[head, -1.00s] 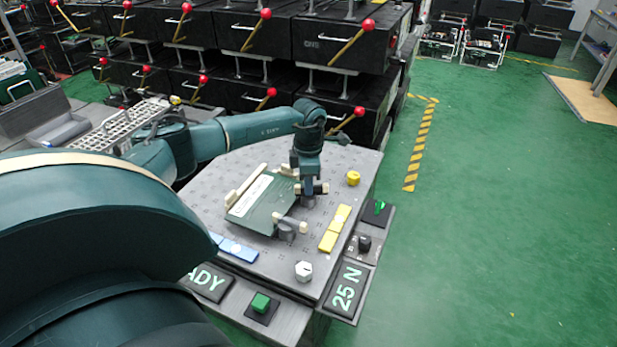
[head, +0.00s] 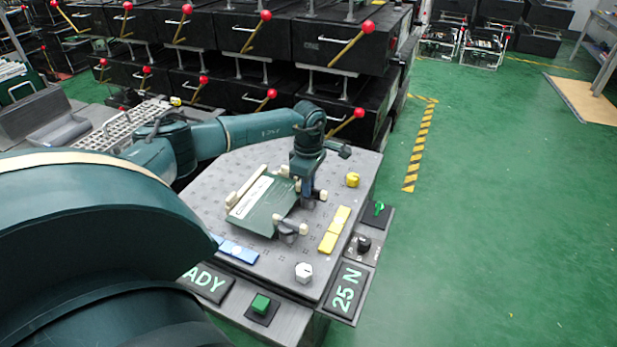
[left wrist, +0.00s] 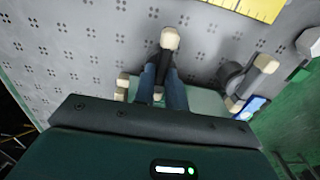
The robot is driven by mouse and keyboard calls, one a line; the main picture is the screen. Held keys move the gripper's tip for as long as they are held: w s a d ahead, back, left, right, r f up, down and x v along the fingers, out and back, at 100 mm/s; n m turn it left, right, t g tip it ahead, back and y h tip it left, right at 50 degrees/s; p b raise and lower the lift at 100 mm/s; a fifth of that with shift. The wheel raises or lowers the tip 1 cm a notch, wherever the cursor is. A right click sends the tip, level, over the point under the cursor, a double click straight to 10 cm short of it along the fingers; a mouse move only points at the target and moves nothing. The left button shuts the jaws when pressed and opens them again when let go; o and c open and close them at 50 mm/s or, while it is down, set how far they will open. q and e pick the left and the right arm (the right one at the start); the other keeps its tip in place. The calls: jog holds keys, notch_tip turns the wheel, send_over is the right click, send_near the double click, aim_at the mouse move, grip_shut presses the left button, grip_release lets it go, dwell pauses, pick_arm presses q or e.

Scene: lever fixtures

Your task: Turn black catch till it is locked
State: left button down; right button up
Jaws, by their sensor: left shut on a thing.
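My left gripper (head: 309,190) is above the grey perforated board, shut on a black catch with cream ends. In the left wrist view the two fingers (left wrist: 163,82) lie on either side of its dark bar (left wrist: 164,64), and a cream tip sticks out beyond them. A second dark catch (head: 288,228) with cream ends stands at the near edge of the green plate (head: 262,208); it also shows in the left wrist view (left wrist: 236,78). The gripper hides most of the held catch's hub. My right gripper is not in view.
A cream bar (head: 246,186) lies along the plate's left side. Black boxes with red-knobbed levers fill the back.

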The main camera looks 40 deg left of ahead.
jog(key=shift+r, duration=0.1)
pick_arm(q)
jog(key=c, duration=1.4)
grip_release()
jog(key=shift+c, duration=0.2)
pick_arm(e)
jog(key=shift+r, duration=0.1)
pick_arm(q)
jog(key=shift+r, duration=0.1)
jog(key=shift+r, duration=0.25)
notch_tip(320, 180, up, 13)
jog(key=p, duration=0.3)
jog(key=shift+f+p, duration=0.2)
jog(key=shift+p, duration=0.2)
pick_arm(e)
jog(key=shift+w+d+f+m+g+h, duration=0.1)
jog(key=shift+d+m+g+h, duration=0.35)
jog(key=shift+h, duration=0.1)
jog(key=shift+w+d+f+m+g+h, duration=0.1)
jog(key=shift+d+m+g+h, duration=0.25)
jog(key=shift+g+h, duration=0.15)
